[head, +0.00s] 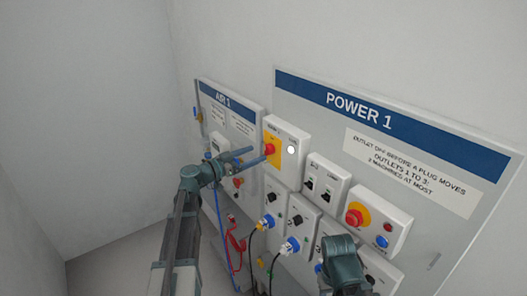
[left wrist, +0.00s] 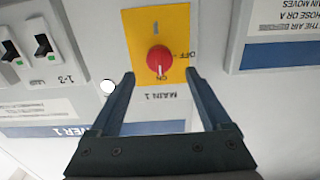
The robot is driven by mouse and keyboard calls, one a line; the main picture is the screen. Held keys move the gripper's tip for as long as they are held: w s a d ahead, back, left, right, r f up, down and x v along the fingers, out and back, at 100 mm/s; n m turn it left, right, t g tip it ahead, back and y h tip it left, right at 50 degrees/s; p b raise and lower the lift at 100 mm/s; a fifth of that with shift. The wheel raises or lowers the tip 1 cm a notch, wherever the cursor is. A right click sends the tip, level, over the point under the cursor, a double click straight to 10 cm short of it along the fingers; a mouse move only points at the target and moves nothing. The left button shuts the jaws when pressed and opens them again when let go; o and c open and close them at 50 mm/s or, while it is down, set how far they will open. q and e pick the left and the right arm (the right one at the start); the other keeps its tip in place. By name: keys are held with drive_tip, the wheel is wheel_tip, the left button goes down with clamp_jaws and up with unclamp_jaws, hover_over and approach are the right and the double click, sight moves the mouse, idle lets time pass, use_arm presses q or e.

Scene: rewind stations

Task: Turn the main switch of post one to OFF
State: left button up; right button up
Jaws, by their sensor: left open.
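The main switch of post one is a red knob (head: 269,149) on a yellow plate (head: 271,140) in a white box on the power panel. In the left wrist view, upside down, the red knob (left wrist: 160,58) sits on its yellow plate (left wrist: 135,22) above the label MAIN 1. Its white mark points to ON; OFF is printed to the right of the knob. My left gripper (head: 258,155) is open in front of the switch. In the left wrist view its fingertips (left wrist: 160,76) flank the knob's lower side, with no contact visible. My right gripper is not visible.
A round white lamp (head: 291,149) is beside the switch. Breakers (head: 318,187) and a red mushroom button (head: 354,217) are to the right. Plugs with cables (head: 289,246) are below. The air panel (head: 228,103) stands to the left. My right arm (head: 342,265) covers the lower panel.

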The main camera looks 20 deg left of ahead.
sight(265, 150)
use_arm(q)
drive_tip(key=shift+x, duration=2.4)
drive_tip(key=shift+c, duration=0.3)
clamp_jaws()
